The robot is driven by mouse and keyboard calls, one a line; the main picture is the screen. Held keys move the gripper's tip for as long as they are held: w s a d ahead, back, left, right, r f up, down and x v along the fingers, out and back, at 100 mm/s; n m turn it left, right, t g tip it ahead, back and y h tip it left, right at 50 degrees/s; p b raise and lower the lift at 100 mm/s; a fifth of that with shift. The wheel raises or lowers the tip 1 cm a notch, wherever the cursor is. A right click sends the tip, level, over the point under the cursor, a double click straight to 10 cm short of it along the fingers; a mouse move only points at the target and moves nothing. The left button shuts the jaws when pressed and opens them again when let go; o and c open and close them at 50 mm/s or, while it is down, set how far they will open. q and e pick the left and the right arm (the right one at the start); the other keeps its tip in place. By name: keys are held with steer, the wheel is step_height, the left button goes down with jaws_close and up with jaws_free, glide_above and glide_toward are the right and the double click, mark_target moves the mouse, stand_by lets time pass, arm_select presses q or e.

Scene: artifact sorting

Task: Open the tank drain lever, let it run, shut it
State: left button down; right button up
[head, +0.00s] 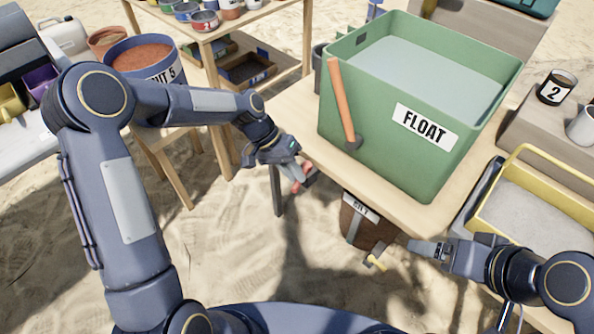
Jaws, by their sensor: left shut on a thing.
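The green tank (400,171) marked FLOAT stands on the wooden table, with pale water (430,75) in it. An orange lever (342,100) is on its left front side, nearly upright and tilted, with a dark pivot (353,144) at its lower end. My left gripper (302,180) is left of and below the lever, apart from it, off the table's left edge. It is shut on a small reddish thing (306,167), mostly hidden by the fingers. My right gripper (424,248) is in front of the table's near edge, pointing left; its finger gap is unclear.
A brown container (364,232) with a partly hidden label hangs or stands below the table edge, near a small yellow part (376,262). A yellow-rimmed tray (516,150) of grey material is at right. A blue bucket (116,52) stands at left. Sand is open between.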

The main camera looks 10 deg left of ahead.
arm_select(q)
steer(key=shift+w+a+m+g, duration=0.2)
steer(key=shift+m+g, duration=0.1)
steer(key=shift+m, duration=0.2)
steer(key=c, duration=1.4)
jaws_free()
steer(key=shift+o, duration=0.2)
steer(key=p+v, duration=0.1)
steer(key=v, duration=0.6)
steer(key=shift+a+r+p, duration=0.15)
steer(key=shift+r+p, duration=0.2)
